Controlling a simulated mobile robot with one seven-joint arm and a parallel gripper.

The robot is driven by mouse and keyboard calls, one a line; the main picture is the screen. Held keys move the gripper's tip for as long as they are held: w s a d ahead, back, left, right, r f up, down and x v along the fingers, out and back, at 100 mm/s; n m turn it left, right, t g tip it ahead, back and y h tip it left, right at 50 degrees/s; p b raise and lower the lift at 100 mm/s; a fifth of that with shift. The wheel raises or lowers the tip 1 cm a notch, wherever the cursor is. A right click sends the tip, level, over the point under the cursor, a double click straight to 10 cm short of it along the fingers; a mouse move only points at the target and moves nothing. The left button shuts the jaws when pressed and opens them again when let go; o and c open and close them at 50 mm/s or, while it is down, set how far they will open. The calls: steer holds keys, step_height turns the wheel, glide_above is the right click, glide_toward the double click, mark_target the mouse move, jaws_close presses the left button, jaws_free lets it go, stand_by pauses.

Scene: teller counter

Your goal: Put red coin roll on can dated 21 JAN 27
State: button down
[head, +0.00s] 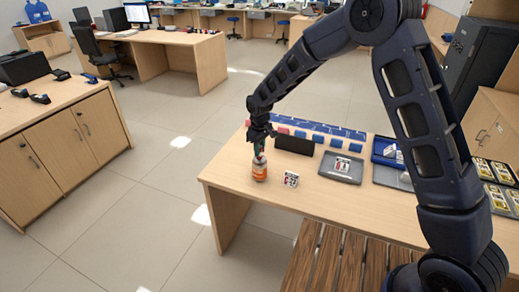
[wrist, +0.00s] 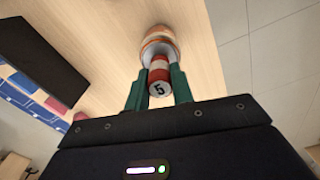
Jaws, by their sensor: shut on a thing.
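The red coin roll (wrist: 159,76), with a red and white side and a "5" on its pale end, sits between the green fingers of my gripper (wrist: 158,88) in the wrist view. My gripper (head: 259,152) is shut on it, directly above an orange and white can (head: 260,172) near the table's left end in the head view. The can (wrist: 158,38) also shows just beyond the roll in the wrist view. I cannot tell whether roll and can touch. A small printed card (head: 291,179) stands right of the can; its text is too small to read.
A dark upright block (head: 295,144) stands behind the can, with several blue blocks in a row. A grey tray (head: 341,167) holding another card lies to the right, then a blue box (head: 386,151). The table (head: 240,180) ends just left of the can.

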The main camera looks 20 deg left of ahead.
steer(key=shift+f, duration=0.1)
steer(key=c, duration=1.2)
jaws_free()
step_height(320, 180, up, 12)
